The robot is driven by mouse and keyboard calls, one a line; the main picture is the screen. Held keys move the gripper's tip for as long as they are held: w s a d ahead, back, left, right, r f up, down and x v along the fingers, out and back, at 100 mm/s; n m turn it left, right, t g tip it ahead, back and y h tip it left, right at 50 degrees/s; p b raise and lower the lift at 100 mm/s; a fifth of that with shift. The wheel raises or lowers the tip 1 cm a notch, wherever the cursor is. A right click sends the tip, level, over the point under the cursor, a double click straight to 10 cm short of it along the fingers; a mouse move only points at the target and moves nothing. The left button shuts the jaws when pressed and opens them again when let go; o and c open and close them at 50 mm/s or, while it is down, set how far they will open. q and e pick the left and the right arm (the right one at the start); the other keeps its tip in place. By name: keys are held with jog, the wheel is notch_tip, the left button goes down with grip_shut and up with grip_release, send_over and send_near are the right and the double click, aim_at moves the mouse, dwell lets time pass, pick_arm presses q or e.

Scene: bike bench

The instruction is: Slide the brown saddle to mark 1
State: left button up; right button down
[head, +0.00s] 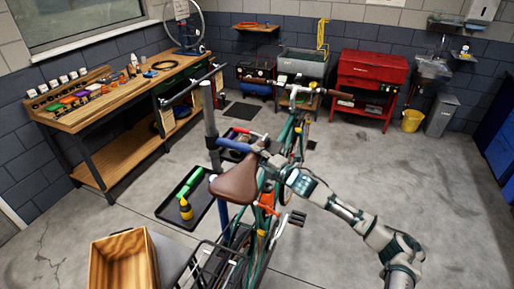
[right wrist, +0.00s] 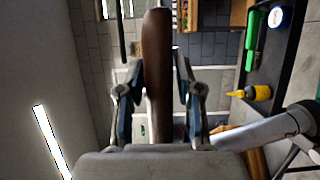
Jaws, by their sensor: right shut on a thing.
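The brown saddle (head: 235,184) sits on top of the bike (head: 268,225), near the middle of the head view. My right gripper (head: 268,162) reaches it from the right and is shut on it. In the right wrist view the saddle (right wrist: 157,62) stands edge-on between the two fingers of my right gripper (right wrist: 157,98), one on each side. I cannot make out mark 1 or any number on the seat post. My left gripper is not in view.
A repair stand (head: 210,125) rises beside the saddle. A wooden box (head: 124,262) is at the front left.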

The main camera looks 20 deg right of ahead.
jog(key=shift+a+f, duration=0.2)
jog(key=shift+f, duration=0.7)
jog(key=c, duration=1.2)
grip_release()
jog(key=shift+f, duration=0.1)
jog(key=o, duration=0.4)
jog(key=shift+o, duration=0.2)
jog(key=shift+w+a, duration=0.1)
jog(key=shift+w, duration=0.05)
jog(key=shift+a+r, duration=0.1)
jog(key=shift+r, duration=0.1)
